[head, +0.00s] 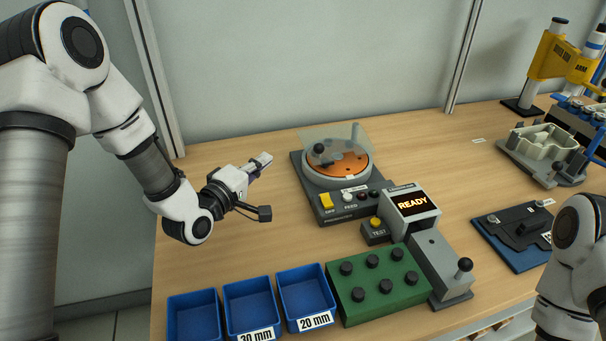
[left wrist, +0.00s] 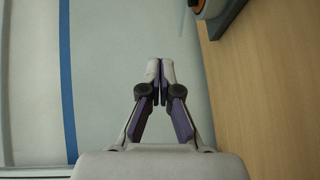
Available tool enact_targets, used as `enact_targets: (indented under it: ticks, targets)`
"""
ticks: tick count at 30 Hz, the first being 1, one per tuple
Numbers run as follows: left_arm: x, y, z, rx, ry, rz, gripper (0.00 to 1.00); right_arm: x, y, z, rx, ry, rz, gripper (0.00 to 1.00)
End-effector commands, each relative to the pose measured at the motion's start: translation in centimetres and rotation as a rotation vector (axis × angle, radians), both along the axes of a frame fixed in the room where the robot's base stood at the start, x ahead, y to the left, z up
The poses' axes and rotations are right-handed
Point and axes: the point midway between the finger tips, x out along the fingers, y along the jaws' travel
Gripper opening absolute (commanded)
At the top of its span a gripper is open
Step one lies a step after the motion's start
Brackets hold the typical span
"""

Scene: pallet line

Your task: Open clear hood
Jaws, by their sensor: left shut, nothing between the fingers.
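The clear hood (head: 342,141) is a see-through cover over the round orange plate (head: 345,163) of a grey machine, with a dark round knob (head: 319,149) on its left part. The hood looks tilted up at the back, but its exact angle is hard to tell. My left gripper (head: 264,160) is shut and empty, to the left of the machine and apart from it. In the left wrist view its fingertips (left wrist: 160,70) meet. A corner of the machine (left wrist: 215,8) shows at the top there. My right gripper is out of view.
A display reading READY (head: 411,203) and a green block with black knobs (head: 378,284) stand in front of the machine. Blue bins (head: 252,305) line the front edge. A yellow press (head: 563,55) stands at the back right. The table left of the machine is clear.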

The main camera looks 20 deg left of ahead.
Motion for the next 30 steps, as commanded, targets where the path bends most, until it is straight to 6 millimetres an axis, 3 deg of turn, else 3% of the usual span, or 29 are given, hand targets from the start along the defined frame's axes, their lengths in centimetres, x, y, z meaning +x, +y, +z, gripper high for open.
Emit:
enact_targets:
  ticks: [1,8,19,24,30]
  targets:
    - [0.1,0.0,-0.8,0.001,-0.001,0.0,0.0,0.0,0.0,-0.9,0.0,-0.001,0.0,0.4]
    - [2.2,-0.6,-0.3,0.005,-0.002,-0.002,0.0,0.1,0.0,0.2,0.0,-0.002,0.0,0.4]
    - [9.9,-2.5,-0.7,0.002,-0.002,-0.002,0.0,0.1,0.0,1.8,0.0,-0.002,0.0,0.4]
    - [9.8,-5.3,-1.3,0.002,0.0,-0.003,0.0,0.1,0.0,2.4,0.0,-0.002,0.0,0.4]
    - [9.8,-6.3,-1.6,0.0,0.0,0.0,0.0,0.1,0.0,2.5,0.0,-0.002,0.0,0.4]
